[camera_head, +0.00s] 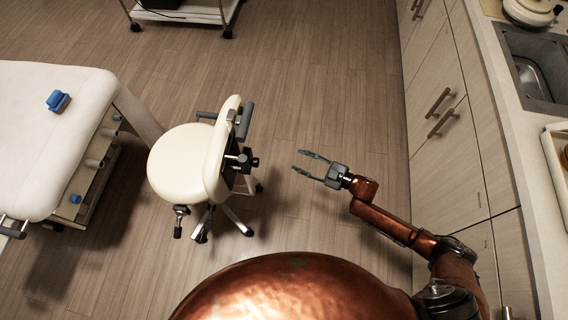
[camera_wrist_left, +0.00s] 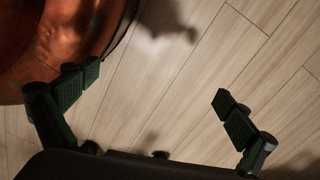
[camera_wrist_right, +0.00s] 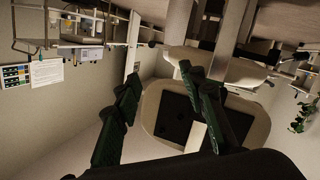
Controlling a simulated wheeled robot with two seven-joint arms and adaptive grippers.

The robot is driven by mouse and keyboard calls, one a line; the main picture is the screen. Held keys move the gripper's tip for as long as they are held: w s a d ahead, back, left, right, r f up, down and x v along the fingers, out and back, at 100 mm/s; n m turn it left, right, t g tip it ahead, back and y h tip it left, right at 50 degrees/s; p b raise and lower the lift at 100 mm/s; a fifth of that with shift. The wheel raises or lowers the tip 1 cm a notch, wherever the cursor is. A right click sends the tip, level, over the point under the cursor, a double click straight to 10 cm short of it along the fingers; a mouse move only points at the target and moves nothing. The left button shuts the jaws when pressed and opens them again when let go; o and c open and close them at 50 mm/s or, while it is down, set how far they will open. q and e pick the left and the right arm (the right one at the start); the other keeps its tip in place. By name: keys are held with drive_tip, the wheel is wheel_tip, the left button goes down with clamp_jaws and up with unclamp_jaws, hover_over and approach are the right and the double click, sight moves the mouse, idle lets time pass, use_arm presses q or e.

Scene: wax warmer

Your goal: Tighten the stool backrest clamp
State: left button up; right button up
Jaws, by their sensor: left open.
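The stool has a round cream seat (camera_head: 180,163) and an upright cream backrest (camera_head: 217,150). A black clamp with a knob (camera_head: 250,162) is on the back of the backrest, facing right. My right gripper (camera_head: 297,161) is open and empty, to the right of the knob and apart from it. In the right wrist view, a cream-rimmed shape with a dark centre, probably the backrest (camera_wrist_right: 258,130), shows beyond the open fingers (camera_wrist_right: 160,75); the knob cannot be made out. My left gripper (camera_wrist_left: 156,83) is open and empty over bare floor; it is not in the head view.
A white treatment bed (camera_head: 60,110) with a blue object (camera_head: 58,101) stands on the left. Cabinets (camera_head: 445,150) and a counter with a sink (camera_head: 535,75) line the right. A cart (camera_head: 185,14) is at the back. Floor between stool and cabinets is clear.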

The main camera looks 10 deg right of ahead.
sight(258, 163)
drive_tip(key=s+a+r+n+g+y+b, duration=0.3)
drive_tip(key=s+a+r+n+g+y, duration=0.2)
drive_tip(key=a+r, duration=0.3)
drive_tip(key=x, duration=0.5)
drive_tip(key=b+x, duration=0.1)
drive_tip(key=x, duration=0.1)
drive_tip(key=shift+w+a+f, duration=0.15)
drive_tip(key=shift+w+f, duration=0.1)
drive_tip(key=shift+w, duration=0.05)
use_arm(q)
drive_tip(key=w+d+r, duration=0.1)
drive_tip(key=w+r, duration=0.3)
drive_tip(key=r, duration=0.3)
drive_tip(key=shift+d, duration=0.3)
use_arm(e)
drive_tip(key=shift+c, duration=0.2)
